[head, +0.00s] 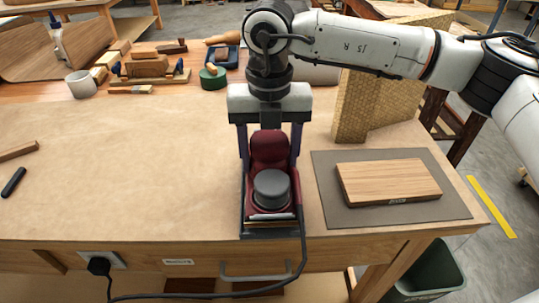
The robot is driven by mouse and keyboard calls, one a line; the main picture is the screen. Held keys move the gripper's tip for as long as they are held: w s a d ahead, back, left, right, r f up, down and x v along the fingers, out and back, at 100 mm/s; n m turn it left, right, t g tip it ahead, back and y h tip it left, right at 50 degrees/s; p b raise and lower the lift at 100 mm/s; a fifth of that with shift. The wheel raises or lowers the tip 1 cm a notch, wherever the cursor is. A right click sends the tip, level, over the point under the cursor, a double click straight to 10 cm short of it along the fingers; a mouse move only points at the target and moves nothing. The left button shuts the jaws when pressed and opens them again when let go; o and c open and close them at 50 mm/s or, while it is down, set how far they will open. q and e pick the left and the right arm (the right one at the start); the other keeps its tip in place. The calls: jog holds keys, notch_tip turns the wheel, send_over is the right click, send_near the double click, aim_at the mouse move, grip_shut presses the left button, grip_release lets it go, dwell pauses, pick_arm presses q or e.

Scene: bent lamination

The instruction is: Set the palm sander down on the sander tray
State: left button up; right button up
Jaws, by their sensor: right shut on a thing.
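The palm sander (269,148) has a maroon body and a grey round cap at its front. My right gripper (270,140) comes down over it from above, one finger on each side, and is shut on it. The sander is upright. The dark sander tray (268,234) lies at the bench's front edge, directly below and around the sander's lower part. I cannot tell whether the sander's base touches the tray floor, since the sander hides it. My left gripper is not in view.
A black cord (303,255) runs from the sander to a plug (98,265) on the bench front. A wooden board (388,181) lies on a grey mat (330,208) to the right. A mug (81,84) and tools stand at the back left.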

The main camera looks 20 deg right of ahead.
aim_at(269, 141)
jog(key=shift+f+b, duration=0.75)
dwell(0.7)
jog(key=o, duration=1.5)
jog(key=shift+o, duration=1.1)
jog(key=shift+f, duration=0.2)
jog(key=shift+o, duration=1.3)
jog(key=shift+r, duration=0.1)
jog(key=shift+r+p, duration=2)
jog(key=shift+r, duration=1.55)
